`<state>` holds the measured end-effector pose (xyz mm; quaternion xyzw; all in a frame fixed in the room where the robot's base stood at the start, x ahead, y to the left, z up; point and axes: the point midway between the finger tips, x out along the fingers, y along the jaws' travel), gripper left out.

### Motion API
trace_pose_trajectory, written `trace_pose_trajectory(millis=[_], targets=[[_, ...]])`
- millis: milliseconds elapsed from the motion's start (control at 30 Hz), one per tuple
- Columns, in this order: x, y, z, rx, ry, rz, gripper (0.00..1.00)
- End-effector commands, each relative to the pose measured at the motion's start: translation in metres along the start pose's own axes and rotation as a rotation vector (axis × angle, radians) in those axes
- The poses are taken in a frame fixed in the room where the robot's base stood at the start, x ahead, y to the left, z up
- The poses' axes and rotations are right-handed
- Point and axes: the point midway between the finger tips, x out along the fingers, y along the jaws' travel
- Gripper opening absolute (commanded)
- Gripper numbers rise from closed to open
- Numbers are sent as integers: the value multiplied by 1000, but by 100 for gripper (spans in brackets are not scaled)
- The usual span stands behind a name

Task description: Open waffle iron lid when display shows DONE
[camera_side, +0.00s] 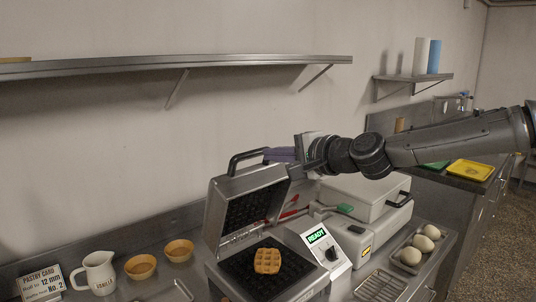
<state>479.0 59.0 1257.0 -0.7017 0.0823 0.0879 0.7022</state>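The waffle iron lid (240,205) stands raised, its black grid facing the front. Its black handle (243,158) is at the top. A golden waffle (267,261) lies on the black lower plate (238,266). The display (317,236) on the white control box is lit green and appears to read READY, not DONE. My gripper (274,155) is at the upper right of the lid, close to the handle, with purple finger parts pointing left. I cannot tell whether it touches the lid or handle, or how far its fingers are apart.
A second closed appliance (362,195) stands right of the iron, under my arm. Eggs in a tray (404,262) and a wire rack (381,286) are at right. A jug (99,273), two bowls and a card (40,284) stand at left. A shelf (180,61) runs above.

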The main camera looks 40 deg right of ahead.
Motion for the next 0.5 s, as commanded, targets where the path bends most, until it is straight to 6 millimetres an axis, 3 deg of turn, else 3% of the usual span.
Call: trace_pose_trajectory(millis=[200, 500], targets=[[18, 0, 0, 0, 0, -1, 0], [21, -1, 0, 1, 0, -2, 0]])
